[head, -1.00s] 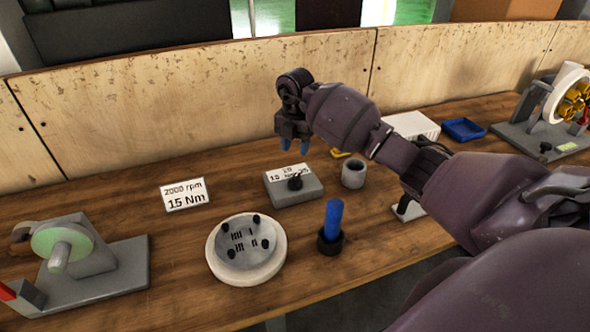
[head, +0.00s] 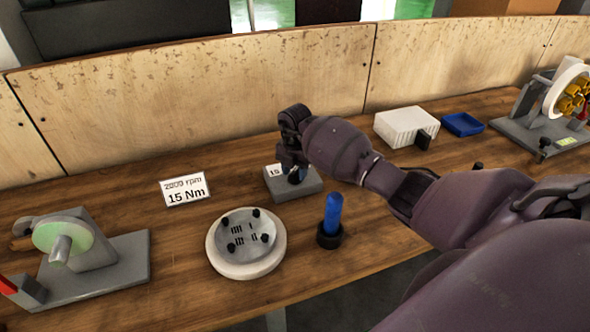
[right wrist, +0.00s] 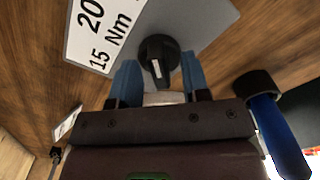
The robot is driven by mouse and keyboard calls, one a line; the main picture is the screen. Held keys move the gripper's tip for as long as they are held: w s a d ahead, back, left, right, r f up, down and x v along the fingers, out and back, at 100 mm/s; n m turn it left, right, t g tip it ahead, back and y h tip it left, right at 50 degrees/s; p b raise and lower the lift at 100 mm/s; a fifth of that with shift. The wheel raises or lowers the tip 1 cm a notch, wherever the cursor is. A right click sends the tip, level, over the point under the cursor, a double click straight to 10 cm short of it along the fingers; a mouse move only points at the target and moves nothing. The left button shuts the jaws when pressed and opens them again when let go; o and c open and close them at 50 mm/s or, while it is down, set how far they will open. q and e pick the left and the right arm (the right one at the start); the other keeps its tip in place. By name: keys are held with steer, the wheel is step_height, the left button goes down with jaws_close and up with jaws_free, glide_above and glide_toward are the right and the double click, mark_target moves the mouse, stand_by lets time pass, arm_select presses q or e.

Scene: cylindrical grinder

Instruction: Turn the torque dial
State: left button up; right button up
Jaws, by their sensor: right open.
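The torque dial is a black knob (right wrist: 158,58) with a white pointer mark. It sits on a grey box (head: 308,189) with a white scale label (right wrist: 103,28) reading 15 and 20 Nm in part. In the head view the knob is mostly hidden by my right gripper (head: 291,170), which points down over the box. In the right wrist view the open blue fingers (right wrist: 160,66) stand either side of the knob's near part, with gaps visible. I cannot tell their exact height. A white card (head: 185,189) reads 2000 rpm, 15 Nm. My left gripper is out of view.
A round flange with black bolts (head: 244,244) lies in front. A green grinding wheel (head: 62,236) is left. A white box (head: 405,127) and blue tray (head: 462,125) are behind right.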

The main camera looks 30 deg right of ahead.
jaws_close()
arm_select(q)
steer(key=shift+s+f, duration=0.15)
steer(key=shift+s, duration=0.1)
